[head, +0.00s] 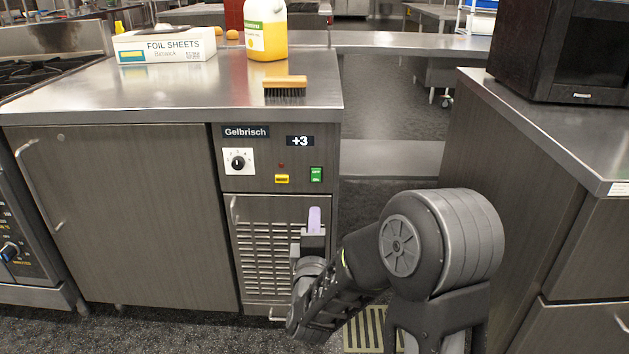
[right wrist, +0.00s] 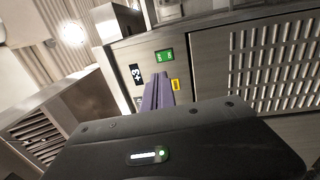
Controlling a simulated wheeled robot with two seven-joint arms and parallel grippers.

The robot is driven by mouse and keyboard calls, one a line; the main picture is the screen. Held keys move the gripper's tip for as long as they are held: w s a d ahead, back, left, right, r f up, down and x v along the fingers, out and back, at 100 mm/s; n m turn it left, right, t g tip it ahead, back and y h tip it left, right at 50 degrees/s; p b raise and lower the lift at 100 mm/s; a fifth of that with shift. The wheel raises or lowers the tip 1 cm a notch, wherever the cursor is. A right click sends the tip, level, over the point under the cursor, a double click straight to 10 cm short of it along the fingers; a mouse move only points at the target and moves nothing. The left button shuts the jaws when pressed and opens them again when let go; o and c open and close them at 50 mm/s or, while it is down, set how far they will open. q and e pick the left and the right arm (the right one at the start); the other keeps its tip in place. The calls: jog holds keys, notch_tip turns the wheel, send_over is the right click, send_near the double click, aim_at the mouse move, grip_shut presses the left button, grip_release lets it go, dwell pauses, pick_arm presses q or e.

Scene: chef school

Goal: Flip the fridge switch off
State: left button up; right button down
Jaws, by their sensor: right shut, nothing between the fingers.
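The fridge (head: 150,210) is a steel-topped counter unit with a control panel marked "Gelbrisch". The panel has a green switch (head: 316,174), a yellow button (head: 282,179), a black dial (head: 238,161) and a "+3" display (head: 300,141). My right gripper (head: 314,219) is shut and empty, its purple fingers pointing up just below the green switch; I cannot tell if they touch the panel. In the right wrist view the fingers (right wrist: 157,95) point toward the panel, with the green switch (right wrist: 164,55) beyond them and the yellow button (right wrist: 175,84) beside them. My left gripper is out of view.
On the fridge top stand a brush (head: 285,82), a yellow bottle (head: 266,30) and a foil sheets box (head: 165,46). A vented panel (head: 266,250) is below the controls. Another counter (head: 545,130) with a microwave (head: 570,50) stands at the right.

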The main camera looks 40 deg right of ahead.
send_near(316, 172)
jog(key=x, duration=0.5)
jog(key=shift+w+d+f, duration=0.15)
jog(key=shift+w+d, duration=0.45)
jog(key=shift+w, duration=0.15)
